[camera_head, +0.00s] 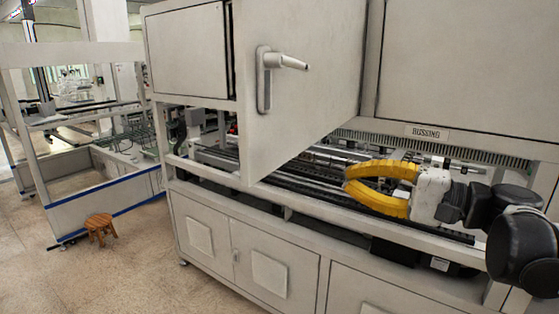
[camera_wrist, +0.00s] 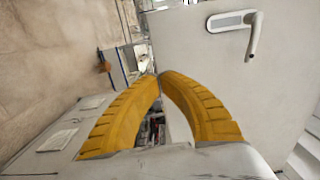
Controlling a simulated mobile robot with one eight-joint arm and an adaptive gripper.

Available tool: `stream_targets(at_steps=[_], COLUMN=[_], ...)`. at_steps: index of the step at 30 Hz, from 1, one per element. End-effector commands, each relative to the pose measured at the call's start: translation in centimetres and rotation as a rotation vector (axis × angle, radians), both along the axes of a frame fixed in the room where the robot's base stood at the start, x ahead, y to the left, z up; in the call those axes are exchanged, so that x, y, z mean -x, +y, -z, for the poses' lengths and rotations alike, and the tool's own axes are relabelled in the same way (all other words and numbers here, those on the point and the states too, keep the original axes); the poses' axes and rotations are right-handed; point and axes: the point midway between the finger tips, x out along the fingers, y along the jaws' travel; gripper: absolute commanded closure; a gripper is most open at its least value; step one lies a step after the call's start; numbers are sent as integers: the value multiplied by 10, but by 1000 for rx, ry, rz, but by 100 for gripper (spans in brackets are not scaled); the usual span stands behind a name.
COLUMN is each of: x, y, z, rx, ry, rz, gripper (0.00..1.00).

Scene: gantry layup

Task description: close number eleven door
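A pale grey cabinet door (camera_head: 305,90) stands open on the long machine, with its free left edge swung outward. No number can be read on it. Its lever handle (camera_head: 275,62) is near that free edge, pointing right. In the wrist view the door (camera_wrist: 225,75) fills the right side, with the handle (camera_wrist: 252,30) at the top. My gripper (camera_head: 346,179) has yellow curved fingers and is below and to the right of the door, apart from the handle. In the wrist view its fingertips (camera_wrist: 158,75) come together with nothing seen between them.
The machine's open bay (camera_head: 300,165) with rails lies behind my gripper. A closed panel (camera_head: 465,65) is at the right, another (camera_head: 188,52) at the left. Lower cupboards (camera_head: 270,270) are below. A small wooden stool (camera_head: 100,228) stands on the open floor at left.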

Motion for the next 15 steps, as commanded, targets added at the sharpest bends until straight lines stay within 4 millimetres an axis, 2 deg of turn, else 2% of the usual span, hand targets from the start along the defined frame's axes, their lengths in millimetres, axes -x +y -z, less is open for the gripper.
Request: stream_targets(at_steps=[5,15], x=[-13,-53], y=[23,84], z=[0,0], rx=[1,2], ry=[1,1], rz=[-5,-5], gripper=[100,100])
